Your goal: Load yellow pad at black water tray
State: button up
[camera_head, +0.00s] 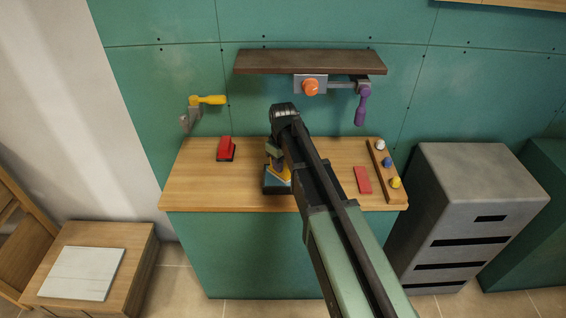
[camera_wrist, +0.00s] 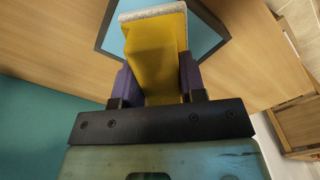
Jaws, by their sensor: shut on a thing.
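The yellow pad (camera_wrist: 155,62) is held between the purple fingers of my gripper (camera_wrist: 158,85) in the wrist view. Its pale grey face (camera_wrist: 152,11) points away from the gripper, over the blue surface of the black water tray (camera_wrist: 210,35). In the head view the black tray (camera_head: 268,188) sits on the wooden worktop, partly hidden by my arm. A bit of the yellow pad (camera_head: 285,174) shows above the tray, beside my gripper (camera_head: 277,160). I cannot tell whether the pad touches the water.
A red block with a black base (camera_head: 226,150) stands left of the tray on the worktop (camera_head: 190,185). A flat red piece (camera_head: 362,180), a dark rod (camera_head: 377,170) and small coloured knobs (camera_head: 387,162) lie at right. A brown shelf (camera_head: 310,63) with a clamp hangs above.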

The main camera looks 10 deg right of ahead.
jog(key=shift+s+f+b, duration=0.1)
jog(key=shift+f+b, duration=0.45)
jog(key=shift+b, duration=0.05)
dwell(1.5)
notch_tip(320, 180, up, 7)
jog(key=p, duration=0.7)
